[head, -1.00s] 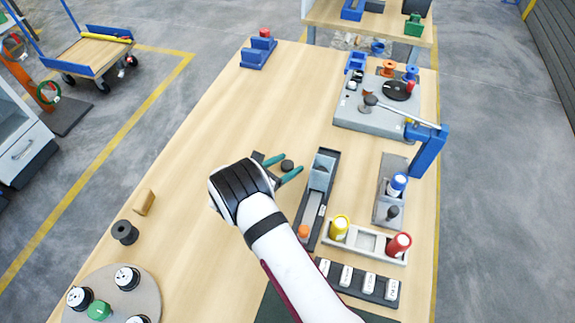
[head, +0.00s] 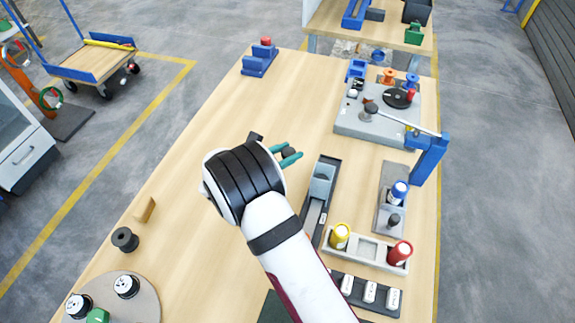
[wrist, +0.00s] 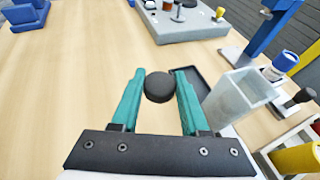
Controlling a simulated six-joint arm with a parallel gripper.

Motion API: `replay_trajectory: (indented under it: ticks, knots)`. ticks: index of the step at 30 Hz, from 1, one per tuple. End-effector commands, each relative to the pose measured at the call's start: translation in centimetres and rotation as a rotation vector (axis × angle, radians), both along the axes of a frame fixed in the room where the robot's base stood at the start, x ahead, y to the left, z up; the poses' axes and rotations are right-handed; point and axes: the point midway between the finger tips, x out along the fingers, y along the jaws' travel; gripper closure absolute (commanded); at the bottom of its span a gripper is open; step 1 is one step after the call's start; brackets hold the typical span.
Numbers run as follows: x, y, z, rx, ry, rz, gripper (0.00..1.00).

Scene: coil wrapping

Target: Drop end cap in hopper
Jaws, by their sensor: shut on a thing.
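My gripper (head: 288,156) has teal fingers, which also show in the wrist view (wrist: 159,92). It is shut on the end cap (wrist: 158,88), a dark round piece held between the fingertips. The end cap also shows between the fingers in the head view (head: 289,152). The hopper (wrist: 240,100) looks like a pale grey open-topped box, just right of the fingers in the wrist view. In the head view the hopper (head: 322,180) stands on a long dark track, right of my gripper. The end cap is outside the hopper.
A grey winding station (head: 375,125) with a blue lever post (head: 428,158) stands farther back. A blue bottle (head: 399,190), yellow bottle (head: 340,235) and red bottle (head: 400,252) stand at the right. The table left of my gripper is mostly clear.

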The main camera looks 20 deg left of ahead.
Motion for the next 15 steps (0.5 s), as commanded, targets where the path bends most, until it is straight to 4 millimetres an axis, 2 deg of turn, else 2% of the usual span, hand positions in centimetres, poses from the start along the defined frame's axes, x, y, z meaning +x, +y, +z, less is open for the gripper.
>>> replay_trajectory:
  ticks: [2,9,12,15]
  knots:
    - [-0.2,-1.0,1.5,0.002,-0.002,-0.033,1.00]
    - [-2.7,-7.6,5.5,0.003,-0.002,-0.264,1.00]
    - [-3.7,-9.4,6.3,0.001,0.000,-0.328,1.00]
    - [-4.0,-9.9,6.3,-0.001,0.002,-0.348,1.00]
